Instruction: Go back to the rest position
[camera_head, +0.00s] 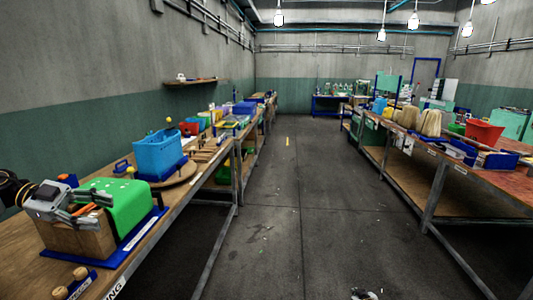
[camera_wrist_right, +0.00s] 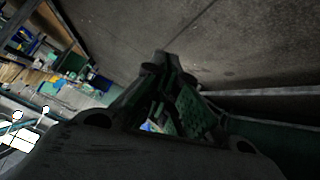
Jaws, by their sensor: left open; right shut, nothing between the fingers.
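My left gripper (camera_head: 92,204) comes in from the left in the head view. It is open, with its fingers over a wooden block (camera_head: 77,238) beside a green curved cover (camera_head: 122,203). The block and cover stand on a blue base (camera_head: 140,238) on the left bench. I cannot tell whether the fingers touch the block. My right gripper (camera_wrist_right: 163,62) is seen from behind in the right wrist view.
The left bench (camera_head: 185,204) also holds a blue bin (camera_head: 160,155) on a round wooden board. The right bench (camera_head: 470,185) carries a red bin (camera_head: 484,134) and several tan containers.

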